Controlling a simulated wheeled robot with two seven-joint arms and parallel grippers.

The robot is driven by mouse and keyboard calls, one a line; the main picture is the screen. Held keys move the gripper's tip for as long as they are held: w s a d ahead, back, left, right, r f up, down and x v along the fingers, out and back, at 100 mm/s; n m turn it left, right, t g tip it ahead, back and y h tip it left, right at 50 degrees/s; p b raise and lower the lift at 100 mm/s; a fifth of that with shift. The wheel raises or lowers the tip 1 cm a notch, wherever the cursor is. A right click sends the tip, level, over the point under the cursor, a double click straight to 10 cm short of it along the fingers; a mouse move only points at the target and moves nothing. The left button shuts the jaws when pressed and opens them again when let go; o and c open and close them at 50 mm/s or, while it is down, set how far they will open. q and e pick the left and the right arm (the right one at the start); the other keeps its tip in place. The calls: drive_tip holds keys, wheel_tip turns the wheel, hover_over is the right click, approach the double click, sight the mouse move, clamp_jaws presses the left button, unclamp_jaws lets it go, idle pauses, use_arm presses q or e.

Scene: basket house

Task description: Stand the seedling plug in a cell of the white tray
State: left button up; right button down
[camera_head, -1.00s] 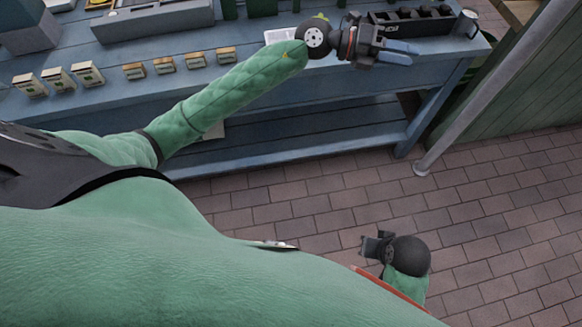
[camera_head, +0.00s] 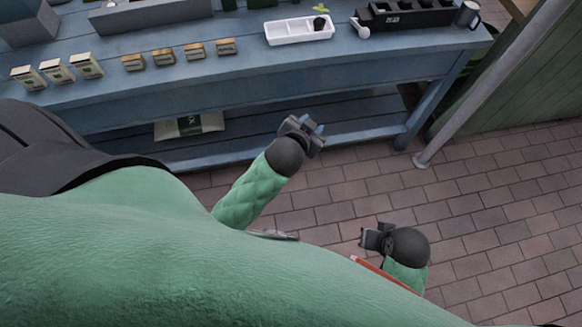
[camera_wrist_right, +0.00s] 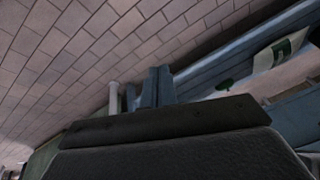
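The white tray (camera_head: 286,40) lies on the blue bench near its back right in the head view. The seedling plug (camera_head: 319,23), a small dark block with green leaves (camera_head: 321,8) on top, stands upright in the tray's right-hand part. Its lower end is hidden by the cell walls. My left gripper (camera_head: 314,128) is away from the tray, in front of the bench, with its blue fingertips apart and nothing seen between them. My right gripper (camera_head: 368,239) is low over the paving. Its fingers are too small to judge.
A black multi-cell holder (camera_head: 410,19) and a metal mug (camera_head: 467,14) stand right of the tray, with a small white tool (camera_head: 360,28) between. Seed packets (camera_head: 86,66) and small boxes (camera_head: 164,57) line the left. A metal pole (camera_head: 480,90) rises at the right.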

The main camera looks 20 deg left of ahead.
use_arm(q)
drive_tip(key=s+d+f+g, duration=0.1)
drive_tip(key=s+f+g, duration=0.2)
drive_tip(key=s, duration=0.3)
drive_tip(key=s+f+g+h, duration=0.1)
drive_tip(key=s+f+g, duration=0.2)
drive_tip(key=s, duration=0.4)
drive_tip(key=s+d+f+n+g+h, duration=0.1)
drive_tip(key=s+f+g, duration=0.1)
drive_tip(key=s, duration=0.5)
drive_tip(key=shift+d+f+g, duration=0.3)
drive_tip(key=shift+f+g, duration=0.1)
drive_tip(key=shift+f, duration=0.4)
